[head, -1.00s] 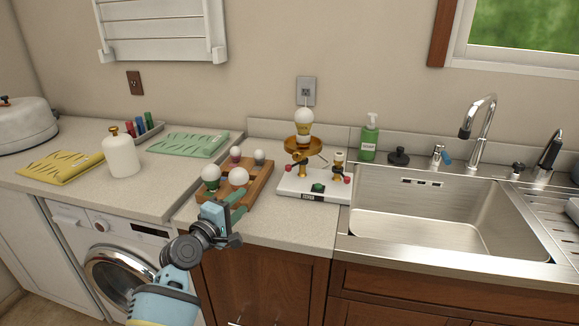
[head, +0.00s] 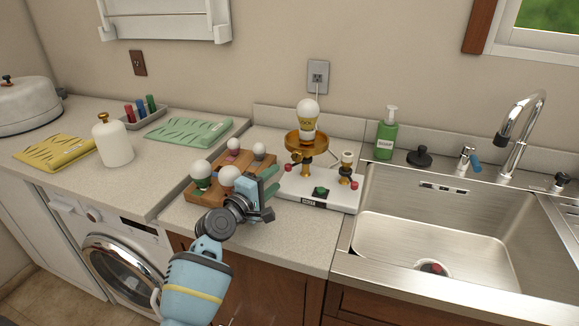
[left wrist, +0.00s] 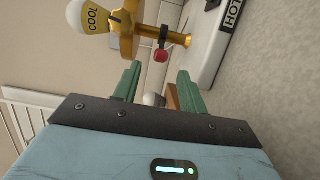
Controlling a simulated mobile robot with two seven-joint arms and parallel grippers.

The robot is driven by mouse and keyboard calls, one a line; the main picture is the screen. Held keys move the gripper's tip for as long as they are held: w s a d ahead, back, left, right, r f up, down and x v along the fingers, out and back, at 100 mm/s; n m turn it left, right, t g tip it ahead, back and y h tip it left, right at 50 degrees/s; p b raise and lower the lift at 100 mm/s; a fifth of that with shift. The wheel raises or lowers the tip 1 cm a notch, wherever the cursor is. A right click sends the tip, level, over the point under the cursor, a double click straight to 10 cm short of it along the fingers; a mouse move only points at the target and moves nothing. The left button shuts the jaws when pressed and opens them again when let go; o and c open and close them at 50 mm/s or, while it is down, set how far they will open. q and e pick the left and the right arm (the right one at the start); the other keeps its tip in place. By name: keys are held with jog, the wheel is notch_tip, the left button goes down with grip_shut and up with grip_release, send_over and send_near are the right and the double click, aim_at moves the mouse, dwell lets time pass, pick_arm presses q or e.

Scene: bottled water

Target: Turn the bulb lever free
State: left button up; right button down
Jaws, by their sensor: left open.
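A white base (head: 325,198) on the counter carries a brass stand with a wide gold dish (head: 306,142) and an upright white bulb (head: 308,108). A red-tipped lever (left wrist: 161,54) shows on the brass shaft in the left wrist view, just beyond the fingertips. The bulb marked COOL (left wrist: 90,17) and the base marked HOT (left wrist: 212,45) also show there. A smaller post (head: 346,168) with a red knob stands at the base's right. My left gripper (head: 272,180) is open and empty, left of the base, its green fingers pointing toward the brass stand. My right gripper is out of view.
A wooden tray (head: 205,197) with several bulbs sits just left of and behind my left gripper. A soap bottle (head: 387,135) and black stopper (head: 419,157) stand behind the sink (head: 440,230). Bare counter (head: 290,238) lies in front of the base.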

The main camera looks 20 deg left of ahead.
aim_at(286, 169)
pick_arm(q)
jog(key=b+x, duration=0.1)
jog(key=x, duration=0.5)
jog(key=shift+w+d+f, duration=0.15)
jog(key=shift+w, duration=0.1)
jog(key=shift+w+d, duration=0.15)
jog(key=shift+w, duration=0.35)
jog(key=shift+c, duration=0.3)
grip_shut()
